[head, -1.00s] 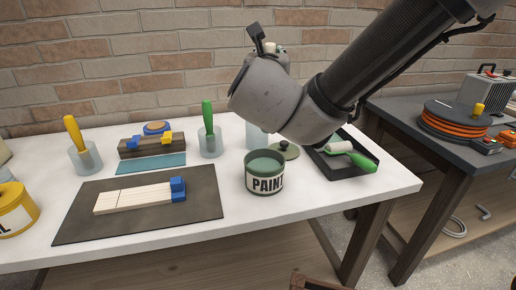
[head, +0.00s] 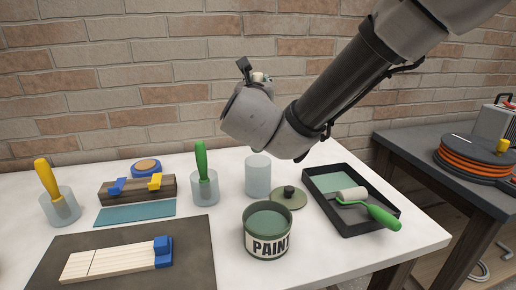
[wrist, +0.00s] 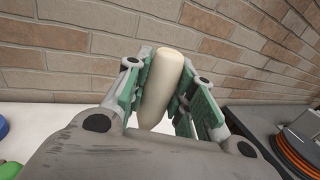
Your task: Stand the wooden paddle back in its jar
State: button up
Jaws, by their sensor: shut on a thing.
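My gripper (wrist: 168,95) is shut on the wooden paddle (wrist: 163,78), a pale, smooth, rounded piece between its green finger pads, slightly tilted in the wrist view. The paddle's far end is hidden by my wrist. In the head view my wrist hangs above the back of the white table, and it hides the fingers and paddle. A clear jar (head: 258,178) stands empty below it, behind the paint can (head: 267,243). Two other jars hold a green-handled tool (head: 201,160) and a yellow-handled tool (head: 47,179).
A black paint tray (head: 345,225) with a green-handled roller is further right. A wooden block (head: 137,190), a teal strip (head: 136,214) and a dark mat (head: 195,262) are left. A brick wall (head: 120,80) stands behind.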

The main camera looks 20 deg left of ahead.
notch_tip(320, 180, down, 13)
jog(key=shift+r, duration=0.1)
dwell(0.4)
jog(key=o, duration=1)
jog(key=shift+f, duration=0.2)
jog(key=shift+r, duration=0.1)
jog(key=v, duration=1.2)
